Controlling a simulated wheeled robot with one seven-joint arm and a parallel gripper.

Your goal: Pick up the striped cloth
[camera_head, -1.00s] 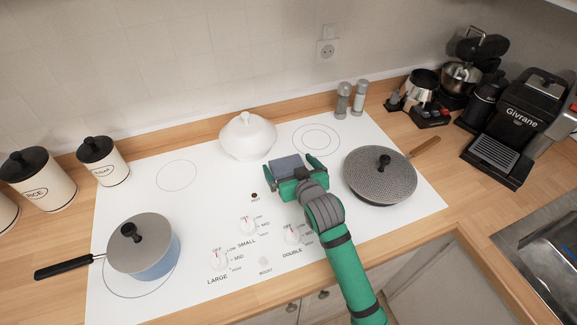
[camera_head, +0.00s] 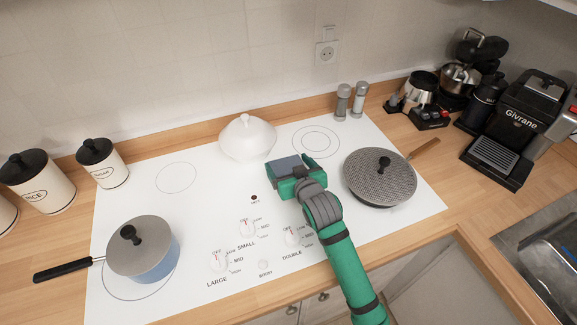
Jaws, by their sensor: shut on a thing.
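The cloth (camera_head: 284,166) shows as a small blue-grey patch over the white hob, right of the middle of the head view. Its stripes cannot be made out at this size. My gripper (camera_head: 290,168), green with dark parts, is shut on the cloth, with the fingers at its sides. The gripper and wrist hide part of the cloth. I cannot tell whether the cloth touches the hob.
A white lidded pot (camera_head: 248,140) stands just left behind my gripper. A grey lidded pan (camera_head: 380,177) stands close on the right. A blue lidded pot (camera_head: 146,250) is at front left. Shakers (camera_head: 351,100) stand at the back. The middle of the hob (camera_head: 205,215) is clear.

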